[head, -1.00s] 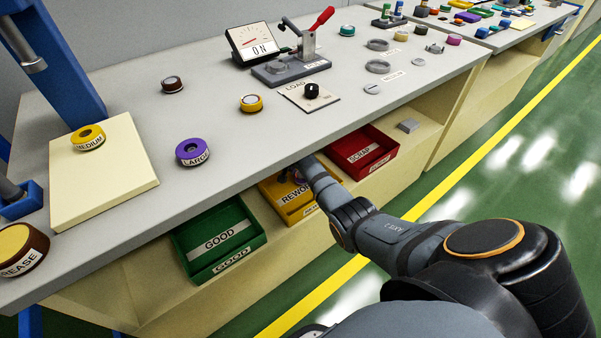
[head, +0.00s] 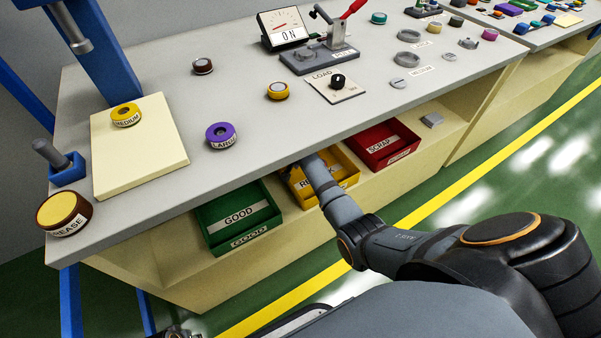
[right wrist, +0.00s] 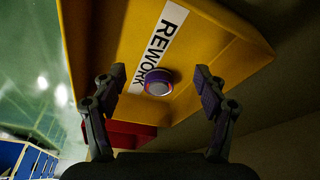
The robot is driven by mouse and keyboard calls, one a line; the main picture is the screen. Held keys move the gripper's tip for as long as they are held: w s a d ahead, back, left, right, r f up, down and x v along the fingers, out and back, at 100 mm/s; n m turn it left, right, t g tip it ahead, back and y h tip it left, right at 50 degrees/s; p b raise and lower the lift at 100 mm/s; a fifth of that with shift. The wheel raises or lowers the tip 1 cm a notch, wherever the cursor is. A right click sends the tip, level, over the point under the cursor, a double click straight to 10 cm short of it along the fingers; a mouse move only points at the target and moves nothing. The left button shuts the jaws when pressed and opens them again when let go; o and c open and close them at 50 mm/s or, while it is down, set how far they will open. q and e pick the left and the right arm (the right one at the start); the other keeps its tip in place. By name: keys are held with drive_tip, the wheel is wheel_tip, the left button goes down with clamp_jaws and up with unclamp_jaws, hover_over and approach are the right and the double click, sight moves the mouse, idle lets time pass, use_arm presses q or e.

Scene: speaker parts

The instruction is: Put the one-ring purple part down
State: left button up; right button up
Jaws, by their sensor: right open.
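A small round purple part (right wrist: 158,82) with a pale top and a thin reddish band lies in the yellow REWORK bin (right wrist: 110,30), beside its label. I cannot count its rings surely. My right gripper (right wrist: 160,76) is open, with one finger on each side of the part in the picture and a gap to both. In the head view my right arm reaches into the REWORK bin (head: 348,182) under the table edge, and the fingers and part are hidden there. Another purple part (head: 221,134), marked LARGE, stands on the table. My left gripper is not in view.
The green GOOD bin (head: 212,238) and the red SCRAP bin (head: 404,142) flank the REWORK bin. The table (head: 180,85) overhangs them. On it are a cream board (head: 150,165), a yellow part (head: 278,91) and the LOAD knob plate (head: 352,93).

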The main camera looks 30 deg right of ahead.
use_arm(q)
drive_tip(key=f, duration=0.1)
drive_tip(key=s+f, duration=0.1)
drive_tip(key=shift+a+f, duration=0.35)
use_arm(e)
drive_tip(key=a, duration=0.1)
drive_tip(key=s+a, duration=0.2)
drive_tip(key=shift+a, duration=0.35)
drive_tip(key=shift+w+d, duration=0.1)
